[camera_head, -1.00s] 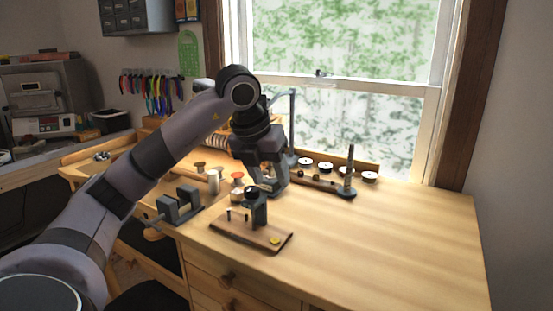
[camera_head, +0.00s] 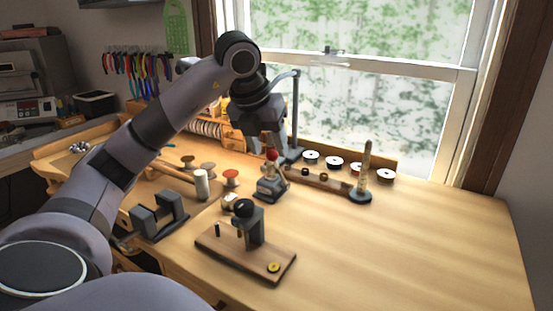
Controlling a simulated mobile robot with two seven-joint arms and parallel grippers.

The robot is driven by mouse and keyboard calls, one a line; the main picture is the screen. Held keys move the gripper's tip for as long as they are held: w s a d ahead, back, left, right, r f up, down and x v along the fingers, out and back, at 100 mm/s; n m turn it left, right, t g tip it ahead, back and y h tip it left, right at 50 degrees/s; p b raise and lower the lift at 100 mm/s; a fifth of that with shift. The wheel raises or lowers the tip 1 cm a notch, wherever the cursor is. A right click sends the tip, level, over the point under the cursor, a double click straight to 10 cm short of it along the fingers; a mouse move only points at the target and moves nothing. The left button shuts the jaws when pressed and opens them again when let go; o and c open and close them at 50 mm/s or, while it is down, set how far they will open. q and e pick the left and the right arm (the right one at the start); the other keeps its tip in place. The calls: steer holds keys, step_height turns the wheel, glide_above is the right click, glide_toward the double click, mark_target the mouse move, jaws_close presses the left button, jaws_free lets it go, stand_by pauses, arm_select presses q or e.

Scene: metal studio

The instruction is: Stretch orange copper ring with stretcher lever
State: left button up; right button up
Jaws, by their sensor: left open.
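My left gripper (camera_head: 267,152) is open and points down over the bench. Its fingertips are around or just behind the red ball knob (camera_head: 271,154) of a small dark stand (camera_head: 270,187); I cannot tell if they touch it. In front stands a wooden base (camera_head: 225,249) with a dark post (camera_head: 250,226), a black knob (camera_head: 244,208) and a yellow disc (camera_head: 273,267). I cannot tell for sure which of the two devices is the stretcher. Small rings sit on a wooden bar (camera_head: 338,183) at the right; I cannot single out the orange copper ring.
A dark vise-like block (camera_head: 158,216) and a white cylinder (camera_head: 201,185) are at the left. The right of the bench (camera_head: 430,250) is clear.

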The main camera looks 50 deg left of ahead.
mark_target(276, 166)
arm_select(q)
steer(key=shift+w+a+f, duration=0.15)
steer(key=shift+f, duration=0.05)
steer(key=x, duration=0.6)
steer(key=shift+w+f, duration=0.15)
steer(key=shift+f, duration=0.15)
steer(key=shift+c, duration=0.3)
jaws_close()
